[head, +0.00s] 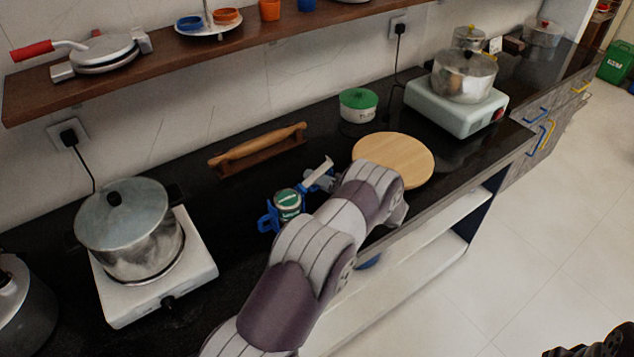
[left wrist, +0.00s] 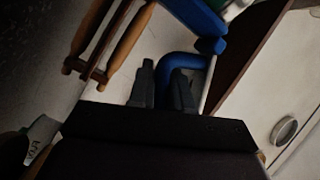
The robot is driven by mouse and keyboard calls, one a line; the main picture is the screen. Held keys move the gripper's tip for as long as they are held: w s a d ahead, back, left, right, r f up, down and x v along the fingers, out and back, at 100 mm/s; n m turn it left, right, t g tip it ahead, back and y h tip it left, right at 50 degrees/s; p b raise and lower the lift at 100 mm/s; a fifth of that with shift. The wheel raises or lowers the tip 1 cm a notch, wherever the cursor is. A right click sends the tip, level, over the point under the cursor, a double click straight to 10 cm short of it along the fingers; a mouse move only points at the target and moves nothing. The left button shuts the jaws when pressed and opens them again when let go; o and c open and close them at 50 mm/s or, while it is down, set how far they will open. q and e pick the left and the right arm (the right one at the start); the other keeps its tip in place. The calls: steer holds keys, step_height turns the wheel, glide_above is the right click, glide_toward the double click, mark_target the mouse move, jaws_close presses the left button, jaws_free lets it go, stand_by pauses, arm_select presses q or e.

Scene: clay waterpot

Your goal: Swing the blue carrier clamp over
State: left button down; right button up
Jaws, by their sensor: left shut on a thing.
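The small carrier stands on the black counter in the head view, with a green-topped round tin (head: 288,204) and blue frame parts (head: 267,221) around it. In the left wrist view, a blue bent bar of the clamp (left wrist: 178,62) runs between the dark fingers of my left gripper (left wrist: 162,90). The gripper is shut on this bar. In the head view my left arm reaches over the counter and partly hides the carrier's right side and the hand. A dark part (head: 600,345) at the bottom right may be my right gripper; its jaws cannot be made out.
A wooden rack with a rolling pin (head: 258,147) lies behind the carrier. A round wooden board (head: 405,158) lies to the right, near a green-lidded pot (head: 358,104). A steel pot (head: 130,232) stands on a white stove at left. A shelf (head: 180,58) runs above.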

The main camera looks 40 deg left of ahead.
arm_select(q)
steer(key=shift+s+a+f+m+y+b, duration=0.15)
steer(key=shift+f+m+y+b, duration=0.3)
steer(key=shift+m, duration=0.3)
steer(key=shift+s+d+f+m+y+b, duration=0.1)
steer(key=shift+f+m+y+b, duration=0.2)
steer(key=shift+m+b, duration=0.35)
steer(key=shift+a+m, duration=0.1)
steer(key=shift+m, duration=0.2)
steer(key=c, duration=1.4)
jaws_free()
steer(key=d, duration=0.2)
steer(key=d+b, duration=0.1)
steer(key=d, duration=0.2)
steer(key=d+f, duration=0.1)
steer(key=d, duration=0.1)
steer(key=shift+w+d, duration=0.2)
